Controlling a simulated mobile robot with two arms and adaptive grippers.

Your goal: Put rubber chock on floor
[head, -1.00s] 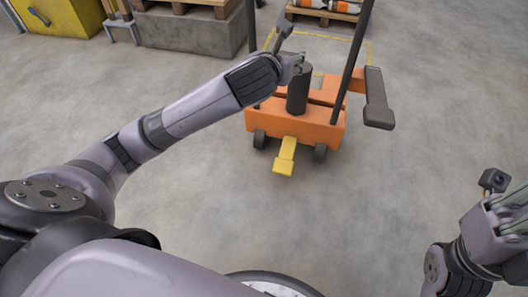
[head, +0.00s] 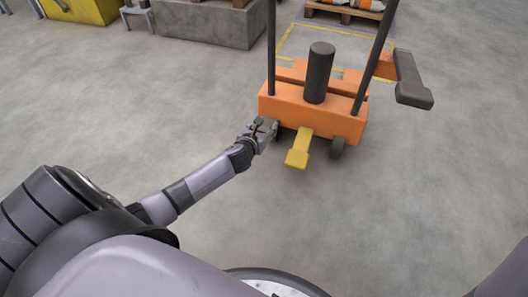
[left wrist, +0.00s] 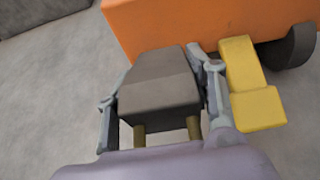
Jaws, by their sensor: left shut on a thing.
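My left gripper (head: 268,133) is low beside the front left corner of the orange wheeled truck (head: 312,112). In the left wrist view, its two fingers are shut on the dark grey rubber chock (left wrist: 160,82), a block with sloped faces. The chock lies between the fingers, near the orange body (left wrist: 185,22) and left of the yellow pedal (left wrist: 248,85). Grey floor (left wrist: 50,95) shows around it. I cannot tell whether the chock touches the floor. In the head view the chock is mostly hidden by the gripper. My right gripper is out of view.
The truck has dark uprights, a dark cylinder (head: 319,72) on top, a yellow pedal (head: 299,148) in front and a dark wheel (head: 337,147). A concrete block (head: 207,24) and a yellow box (head: 82,10) stand at the back left. The floor in front is clear.

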